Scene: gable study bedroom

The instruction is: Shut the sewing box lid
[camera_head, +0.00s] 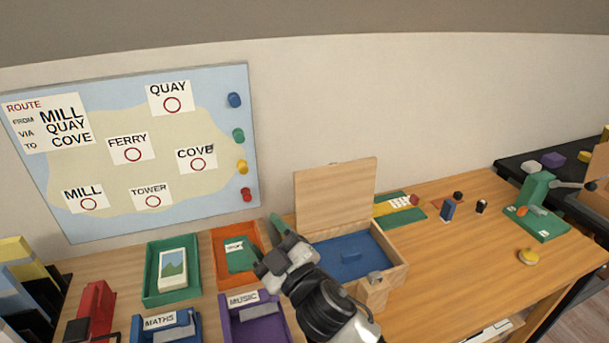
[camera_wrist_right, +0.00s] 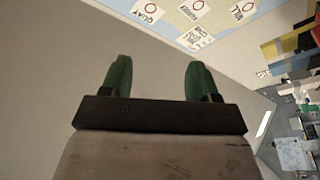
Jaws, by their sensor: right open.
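The sewing box (camera_head: 397,255) is a pale wooden box with a blue interior, standing on the desk at centre right in the head view. Its wooden lid (camera_head: 336,192) stands up at the back, open. A small blue piece shows inside. My right gripper (camera_head: 266,243) is in front of and left of the box, apart from the lid, with nothing seen between its fingers. In the right wrist view its two green fingers (camera_wrist_right: 158,80) are spread apart with wall between them. My left gripper is not in view.
Left of the box are a green tray (camera_head: 153,302), an orange tray (camera_head: 222,285), a blue MATHS tray (camera_head: 192,333) and a purple MUSIC tray (camera_head: 284,330). A route map board (camera_head: 100,110) is on the wall. Small items and a green stand (camera_head: 537,187) are on the right; desk between is partly clear.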

